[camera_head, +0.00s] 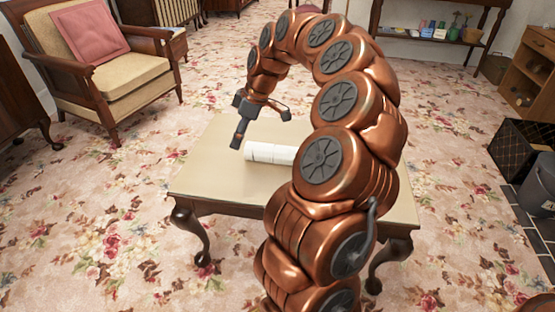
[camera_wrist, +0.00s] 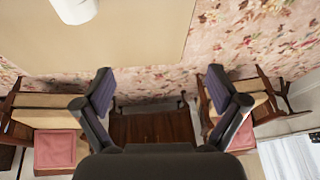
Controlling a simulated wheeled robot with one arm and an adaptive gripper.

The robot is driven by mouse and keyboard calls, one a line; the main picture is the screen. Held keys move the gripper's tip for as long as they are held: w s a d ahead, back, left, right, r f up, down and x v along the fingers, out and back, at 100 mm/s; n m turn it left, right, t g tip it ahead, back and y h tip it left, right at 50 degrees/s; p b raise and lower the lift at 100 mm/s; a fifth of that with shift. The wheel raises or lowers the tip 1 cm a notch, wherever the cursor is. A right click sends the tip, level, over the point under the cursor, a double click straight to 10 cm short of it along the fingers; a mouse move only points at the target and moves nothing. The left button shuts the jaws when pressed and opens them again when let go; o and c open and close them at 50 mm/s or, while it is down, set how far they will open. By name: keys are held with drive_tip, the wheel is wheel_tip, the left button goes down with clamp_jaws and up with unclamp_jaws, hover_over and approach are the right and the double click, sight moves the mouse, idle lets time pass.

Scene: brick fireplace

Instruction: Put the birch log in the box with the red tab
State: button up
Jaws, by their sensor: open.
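The birch log (camera_head: 268,153), a white cylinder with faint dark marks, lies on its side on the low cream-topped table (camera_head: 205,178). My arm hides its right end in the head view. Part of it also shows at the top left edge of the wrist view (camera_wrist: 75,8). My gripper (camera_head: 263,128) is open and empty, above the table beside the log and apart from it. In the wrist view its two dark fingers (camera_wrist: 160,82) are spread with nothing between them. No red tab shows in either view.
A black box (camera_head: 521,150) and a grey bucket (camera_head: 540,187) stand on the floor at the right edge. A wooden armchair (camera_head: 125,85) with a pink cushion (camera_head: 90,32) stands at the upper left. Flowered carpet around the table is mostly clear.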

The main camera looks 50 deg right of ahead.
drive_tip(key=h+b, duration=0.1)
hover_over(278, 153)
drive_tip(key=d, duration=0.3)
drive_tip(key=shift+m+t, duration=0.3)
drive_tip(key=shift+t, duration=0.1)
drive_tip(key=f, duration=0.7)
drive_tip(key=shift+s+a+f, duration=0.1)
drive_tip(key=shift+s+f, duration=0.3)
drive_tip(key=shift+f, duration=0.35)
drive_tip(key=shift+b+x, duration=1.7)
drive_tip(key=shift+x, duration=1.8)
drive_tip(key=c, duration=1.7)
